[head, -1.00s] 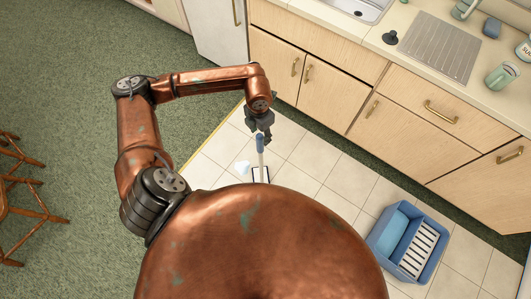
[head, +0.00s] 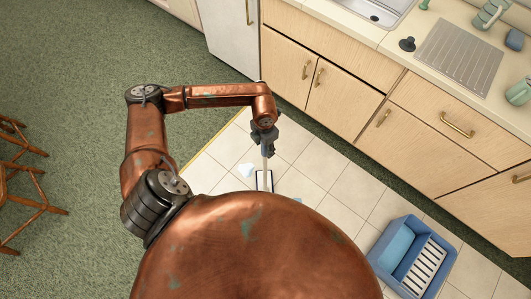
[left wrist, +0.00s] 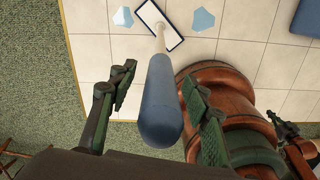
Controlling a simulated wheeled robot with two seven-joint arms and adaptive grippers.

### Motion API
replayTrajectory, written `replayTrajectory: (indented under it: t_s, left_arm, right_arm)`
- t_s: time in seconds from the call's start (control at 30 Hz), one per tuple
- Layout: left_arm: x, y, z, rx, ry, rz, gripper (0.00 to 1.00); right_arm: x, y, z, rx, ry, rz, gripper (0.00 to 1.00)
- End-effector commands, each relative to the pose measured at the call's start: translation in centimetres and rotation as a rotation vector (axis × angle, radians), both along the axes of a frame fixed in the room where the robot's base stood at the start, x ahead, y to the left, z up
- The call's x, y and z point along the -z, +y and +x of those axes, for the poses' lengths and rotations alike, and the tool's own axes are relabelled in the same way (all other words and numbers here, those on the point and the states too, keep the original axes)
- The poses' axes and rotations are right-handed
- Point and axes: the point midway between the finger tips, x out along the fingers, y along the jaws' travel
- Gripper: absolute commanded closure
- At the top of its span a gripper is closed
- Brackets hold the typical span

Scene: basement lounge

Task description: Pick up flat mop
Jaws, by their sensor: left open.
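The flat mop (head: 264,172) stands upright on the tiled floor, its thin light pole rising from a white pad with a dark blue edge. In the left wrist view its thick blue handle grip (left wrist: 162,105) points up toward the camera. My left gripper (head: 265,147) is at the top of the mop. In the left wrist view the gripper (left wrist: 158,112) is open, with one finger on each side of the blue grip. A gap shows on the left side; the right finger is closer to the grip. My body hides part of the floor near the pad.
Pale blue patches (left wrist: 203,20) lie on the tiles beside the pad. A blue bucket with a white slatted insert (head: 408,257) stands on the floor at right. Wooden cabinets (head: 345,105) line the back. A wooden stool (head: 28,200) stands at left on green carpet.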

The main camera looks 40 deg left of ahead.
Motion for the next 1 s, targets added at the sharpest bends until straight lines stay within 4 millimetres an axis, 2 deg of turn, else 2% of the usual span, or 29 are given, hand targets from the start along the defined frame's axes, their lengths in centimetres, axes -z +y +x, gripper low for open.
replayTrajectory:
  t_s: [0.1, 0.3, 0.9, 1.0]
  left_arm:
    - [1.11, -0.07, 0.03, 0.0, 0.0, -0.001, 0.55]
    - [1.05, -0.05, 0.06, 0.001, -0.001, 0.0, 0.55]
    - [1.04, -0.06, 0.03, 0.001, -0.001, -0.001, 0.97]
    - [1.04, -0.06, 0.03, 0.001, -0.001, -0.001, 1.0]
  right_arm:
    - [0.28, 0.04, -0.09, 0.0, 0.002, 0.001, 1.0]
    - [0.22, 0.06, 0.06, 0.0, 0.0, 0.001, 1.0]
    - [0.24, 0.19, 0.1, 0.0, -0.001, 0.002, 1.0]
    - [0.24, 0.19, 0.1, 0.0, -0.001, 0.002, 1.0]
